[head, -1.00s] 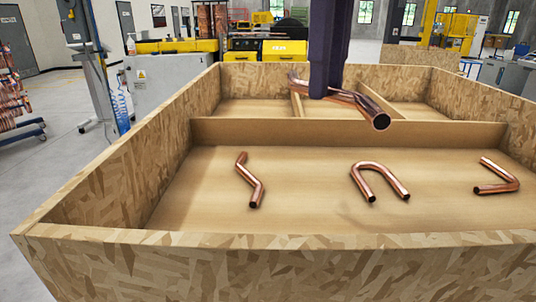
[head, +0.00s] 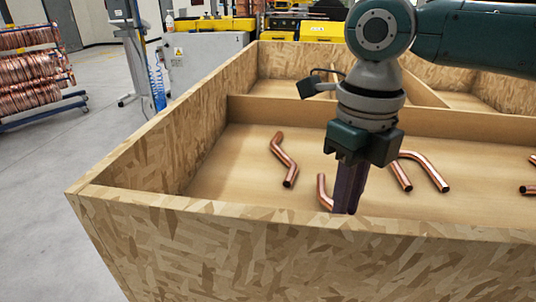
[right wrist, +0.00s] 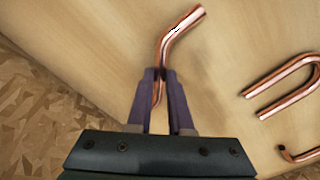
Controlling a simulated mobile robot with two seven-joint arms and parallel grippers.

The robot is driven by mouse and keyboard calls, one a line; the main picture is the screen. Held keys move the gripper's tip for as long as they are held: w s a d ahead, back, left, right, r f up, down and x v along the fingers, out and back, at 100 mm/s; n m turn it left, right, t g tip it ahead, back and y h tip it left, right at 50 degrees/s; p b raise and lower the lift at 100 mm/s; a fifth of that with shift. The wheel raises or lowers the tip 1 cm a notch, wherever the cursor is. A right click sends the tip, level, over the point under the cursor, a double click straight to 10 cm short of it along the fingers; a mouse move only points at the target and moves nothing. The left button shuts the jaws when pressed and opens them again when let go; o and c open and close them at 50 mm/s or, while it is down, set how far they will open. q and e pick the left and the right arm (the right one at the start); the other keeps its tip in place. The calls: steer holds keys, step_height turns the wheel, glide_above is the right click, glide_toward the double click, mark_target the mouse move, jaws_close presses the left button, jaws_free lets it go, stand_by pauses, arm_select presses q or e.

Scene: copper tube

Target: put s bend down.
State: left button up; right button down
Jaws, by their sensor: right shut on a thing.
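My right gripper (head: 346,205) is low inside the front compartment of the wooden crate, just behind its front wall (head: 300,250). It is shut on a copper s bend (head: 323,192), whose one end sticks out left of the fingers in the head view. In the right wrist view the s bend (right wrist: 180,35) runs up from between the purple fingers (right wrist: 160,105). The front wall and fingers hide its lower part in the head view, so I cannot tell whether it touches the floor. My left gripper is not in view.
Another s bend (head: 285,160) lies to the left on the compartment floor. A U-shaped tube (head: 428,170) lies to the right, partly behind my gripper. A further bent tube (head: 528,189) is at the right edge. A divider (head: 270,112) closes the compartment's back.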

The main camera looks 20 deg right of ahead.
steer(key=shift+f, duration=0.15)
steer(key=shift+f, duration=0.1)
steer(key=c, duration=0.8)
jaws_free()
steer(key=shift+r, duration=0.3)
steer(key=shift+r+b, duration=0.75)
steer(key=shift+r, duration=5.05)
